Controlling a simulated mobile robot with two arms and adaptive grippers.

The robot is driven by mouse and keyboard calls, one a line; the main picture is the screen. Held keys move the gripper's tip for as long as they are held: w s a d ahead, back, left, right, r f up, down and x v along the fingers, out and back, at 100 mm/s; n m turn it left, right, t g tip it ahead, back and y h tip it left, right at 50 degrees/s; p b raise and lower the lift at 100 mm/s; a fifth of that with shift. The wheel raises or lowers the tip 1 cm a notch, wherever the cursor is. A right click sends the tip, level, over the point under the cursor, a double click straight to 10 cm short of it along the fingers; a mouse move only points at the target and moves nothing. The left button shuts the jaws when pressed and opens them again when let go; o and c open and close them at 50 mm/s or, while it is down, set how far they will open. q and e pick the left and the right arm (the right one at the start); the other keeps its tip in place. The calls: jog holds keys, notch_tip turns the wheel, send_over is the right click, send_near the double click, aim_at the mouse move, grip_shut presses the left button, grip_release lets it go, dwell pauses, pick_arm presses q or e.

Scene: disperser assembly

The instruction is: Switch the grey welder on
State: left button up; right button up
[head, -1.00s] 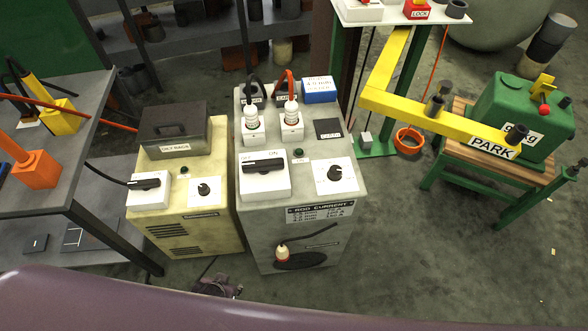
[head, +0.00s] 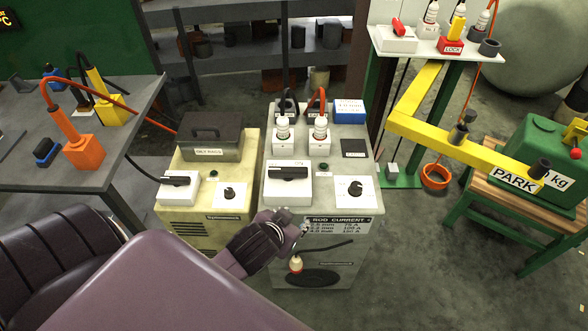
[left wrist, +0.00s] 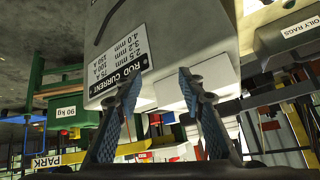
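The grey welder (head: 358,212) stands in the middle of the head view. Its switch is a black handle (head: 288,172) lying crosswise on a white box (head: 287,194) on the top left; the box's lettering is too small to read now. A round knob (head: 356,188) is to its right. My left gripper (head: 292,222) is in front of the welder, just below the switch box and beside the rod current label (head: 341,224). In the left wrist view its two fingers (left wrist: 158,82) are spread with nothing between them, and the welder appears upside down. My right gripper is not in view.
A yellowish welder (head: 195,232) with an oily rags box (head: 210,138) stands close on the left. A grey bench (head: 25,165) with an orange tool holder (head: 84,153) is farther left. A yellow arm (head: 425,130) marked PARK and a green weight (head: 545,150) are at right.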

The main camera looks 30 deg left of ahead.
pick_arm(q)
jog(key=w+d+r+m+t+h, duration=0.1)
jog(key=w+r+t, duration=0.5)
jog(key=r, duration=0.5)
jog(key=w+d+r+t+h, duration=0.1)
jog(key=w+r+t+h, duration=0.15)
jog(key=w+r, duration=0.7)
jog(key=s+d+r+m+g+h, duration=0.1)
jog(key=d+r+m+g+h, duration=0.2)
jog(key=d+r+m+h, duration=0.7)
jog(key=g+y, duration=0.8)
jog(key=g, duration=0.4)
send_near(287, 169)
jog(key=shift+d+f, duration=0.2)
jog(key=shift+f, duration=0.55)
jog(key=p+x, duration=0.1)
jog(key=x, duration=0.6)
jog(key=shift+w+d+f, duration=0.1)
jog(key=shift+w+f, duration=0.05)
jog(key=shift+f, duration=0.1)
jog(key=shift+c, duration=0.3)
